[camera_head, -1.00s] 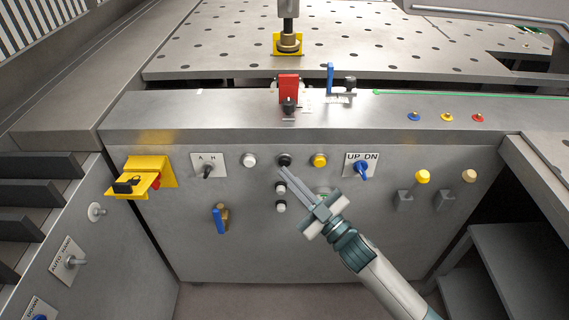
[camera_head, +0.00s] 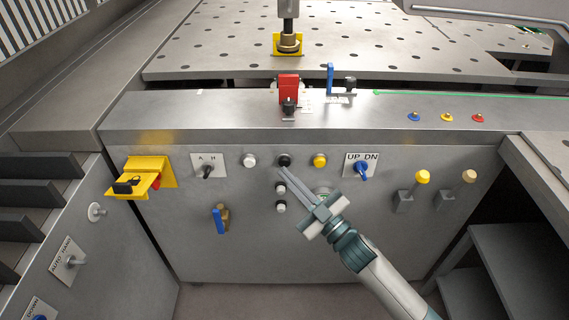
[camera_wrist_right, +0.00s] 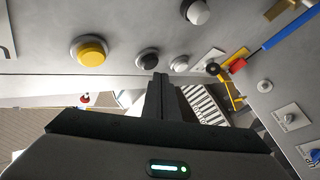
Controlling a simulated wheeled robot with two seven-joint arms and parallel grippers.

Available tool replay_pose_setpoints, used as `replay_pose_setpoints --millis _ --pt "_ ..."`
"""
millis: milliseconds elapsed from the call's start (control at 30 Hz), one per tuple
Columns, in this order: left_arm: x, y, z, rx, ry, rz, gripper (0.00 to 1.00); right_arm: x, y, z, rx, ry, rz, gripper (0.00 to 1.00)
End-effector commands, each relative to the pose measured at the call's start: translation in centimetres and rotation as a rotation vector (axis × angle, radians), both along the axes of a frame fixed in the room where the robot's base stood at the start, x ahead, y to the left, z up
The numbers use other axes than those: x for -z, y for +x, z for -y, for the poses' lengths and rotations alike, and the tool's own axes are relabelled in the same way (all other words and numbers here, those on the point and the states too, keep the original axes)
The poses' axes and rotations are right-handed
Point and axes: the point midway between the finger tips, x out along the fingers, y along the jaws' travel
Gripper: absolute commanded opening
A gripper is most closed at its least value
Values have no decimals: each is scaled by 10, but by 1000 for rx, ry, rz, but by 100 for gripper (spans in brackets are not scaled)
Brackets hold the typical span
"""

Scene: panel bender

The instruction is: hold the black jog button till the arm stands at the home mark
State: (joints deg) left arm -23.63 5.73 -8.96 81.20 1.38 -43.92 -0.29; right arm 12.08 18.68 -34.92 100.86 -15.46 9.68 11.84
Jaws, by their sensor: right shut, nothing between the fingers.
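The black jog button (camera_head: 284,160) is on the front panel between a white button (camera_head: 249,160) and a yellow button (camera_head: 319,161). My right gripper (camera_head: 281,171) is shut and empty, its tips at the lower edge of the black button. In the right wrist view the shut fingers (camera_wrist_right: 160,82) point at the dark button (camera_wrist_right: 148,58); I cannot tell whether they touch or press it. A dark upright post (camera_head: 288,25) with a brass collar stands over a yellow bracket on the table. I cannot tell which part is the arm or the home mark. My left gripper is not in view.
An A/H selector (camera_head: 208,168) and a blue-handled valve (camera_head: 219,219) are to the left. An UP/DN switch (camera_head: 361,169) is to the right. A yellow bracket (camera_head: 150,172) juts out at far left.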

Motion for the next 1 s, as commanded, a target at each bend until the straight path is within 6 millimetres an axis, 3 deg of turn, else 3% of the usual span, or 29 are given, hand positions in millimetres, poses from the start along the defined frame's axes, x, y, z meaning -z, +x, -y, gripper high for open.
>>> replay_pose_setpoints --millis 1000 --pt "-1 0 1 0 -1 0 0 0 8 0 0 -1 1 0"
